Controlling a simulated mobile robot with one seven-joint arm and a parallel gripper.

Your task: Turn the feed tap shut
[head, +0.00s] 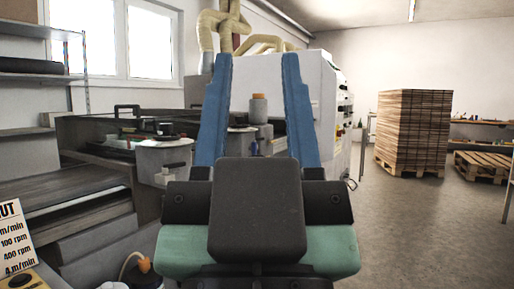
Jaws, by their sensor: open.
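My gripper (256,58) is in the middle of the head view, its two blue fingers wide apart and empty. It is seen from behind, with its dark body and green base below. Past it, left of the left finger, stands a grey drum (150,158) with a small dark fitting (173,168) on its front. I cannot tell whether this fitting is the feed tap or how it is turned. Between the fingers, farther back, I see an orange-brown cylinder (258,107) and a small blue part (254,149). My gripper hides part of the machine.
A conveyor (65,183) runs along the left. A sign (15,236) with speed figures and a bottle with an orange tube (137,270) are at the lower left. A tall stack of boards (413,130) stands at right. The floor (420,235) at right is clear.

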